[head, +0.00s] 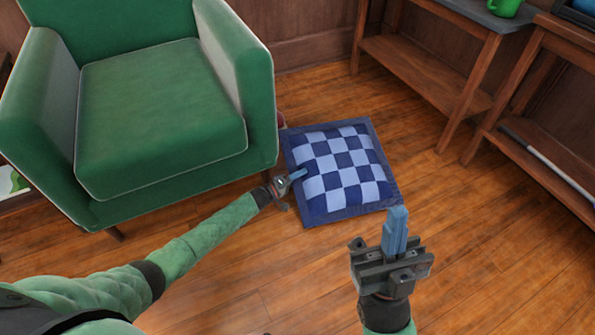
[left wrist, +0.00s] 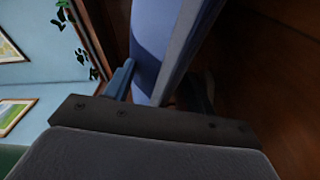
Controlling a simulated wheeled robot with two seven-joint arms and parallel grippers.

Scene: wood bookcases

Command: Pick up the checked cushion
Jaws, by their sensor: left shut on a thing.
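The checked cushion (head: 345,165) is square, dark blue and pale blue with a dark blue border. In the head view it is right of the green armchair. I cannot tell whether it rests fully on the floor. My left gripper (head: 297,175) is shut on the cushion's left edge. In the left wrist view the blue cushion (left wrist: 165,50) stands between the two fingers (left wrist: 160,90), the right one in dark shadow. My right gripper (head: 396,228) is shut and empty, just below the cushion's lower right corner in the picture, its blue fingers together.
The green armchair (head: 165,110) stands close on the left. A wooden side table (head: 430,70) and a shelf unit (head: 545,120) stand at the right. A small red thing (head: 281,120) shows behind the cushion. Wood floor (head: 480,240) is clear at lower right.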

